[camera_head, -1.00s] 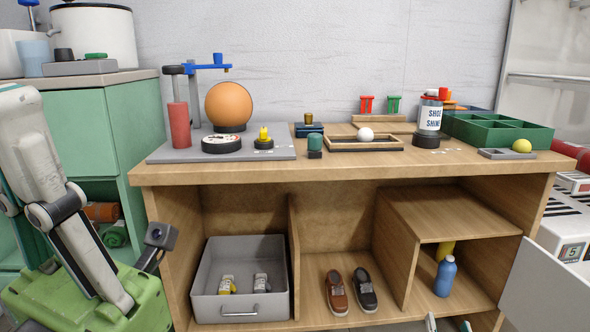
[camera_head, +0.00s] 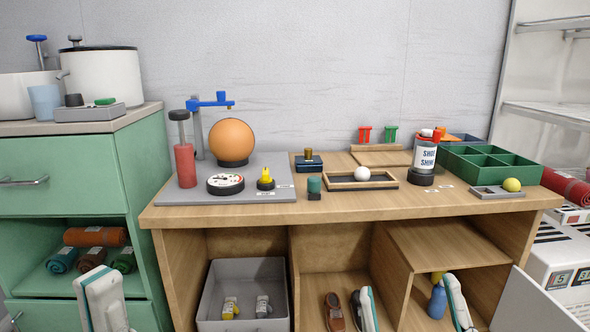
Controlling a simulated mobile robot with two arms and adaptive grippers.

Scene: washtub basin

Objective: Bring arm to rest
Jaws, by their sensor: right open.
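A white link of my left arm (camera_head: 101,300) shows at the lower left, in front of the green cabinet. White and teal links of my right arm (camera_head: 458,302) show at the bottom right of centre, in front of the lower shelves of the wooden bench (camera_head: 450,203). Neither gripper's fingers can be seen. Nothing is seen held by either arm.
On the bench are an orange ball (camera_head: 232,140), a red cylinder (camera_head: 185,165), a shoe shine can (camera_head: 424,158) and a green divided tray (camera_head: 490,162). Below are a grey bin (camera_head: 242,300), shoes (camera_head: 334,312) and a blue bottle (camera_head: 437,301). An open white door (camera_head: 535,305) stands at the right.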

